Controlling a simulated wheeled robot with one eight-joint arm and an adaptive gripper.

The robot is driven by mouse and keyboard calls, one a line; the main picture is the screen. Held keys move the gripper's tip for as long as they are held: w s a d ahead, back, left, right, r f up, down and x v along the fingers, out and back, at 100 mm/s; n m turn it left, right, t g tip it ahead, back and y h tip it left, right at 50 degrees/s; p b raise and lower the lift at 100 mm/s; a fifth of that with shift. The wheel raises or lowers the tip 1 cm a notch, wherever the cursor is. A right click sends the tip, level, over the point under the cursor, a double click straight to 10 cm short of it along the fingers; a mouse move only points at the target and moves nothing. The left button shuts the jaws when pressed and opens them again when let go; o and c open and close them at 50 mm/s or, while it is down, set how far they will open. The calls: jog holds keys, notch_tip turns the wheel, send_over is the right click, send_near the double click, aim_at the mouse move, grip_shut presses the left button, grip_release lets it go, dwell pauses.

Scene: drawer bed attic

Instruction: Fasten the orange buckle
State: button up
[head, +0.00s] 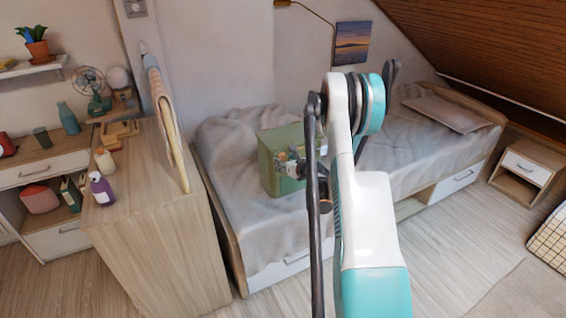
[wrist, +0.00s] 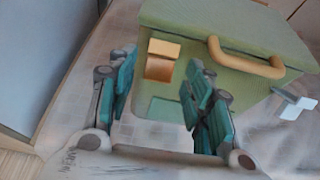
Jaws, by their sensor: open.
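A green box (head: 270,152) sits on the bed in the head view, partly hidden by my gripper and arm. The wrist view shows the box (wrist: 215,25) close up, with a tan-orange handle (wrist: 247,62) on its front. The orange buckle (wrist: 162,62) is on the same front, left of the handle near the upper edge. It has a lighter upper part and a darker lower part; whether it is latched is unclear. My gripper (wrist: 160,92) is open in front of the box, its teal fingers on either side of the buckle in the picture, with nothing between them.
A pale latch-like piece (wrist: 293,104) sticks out at the box's right. The bed (head: 235,200) has a rumpled grey cover around the box. A wooden cabinet (head: 150,210) with bottles stands to the left. Open floor lies at the lower right.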

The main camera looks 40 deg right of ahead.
jog(key=v, duration=0.9)
jog(key=shift+s, duration=0.25)
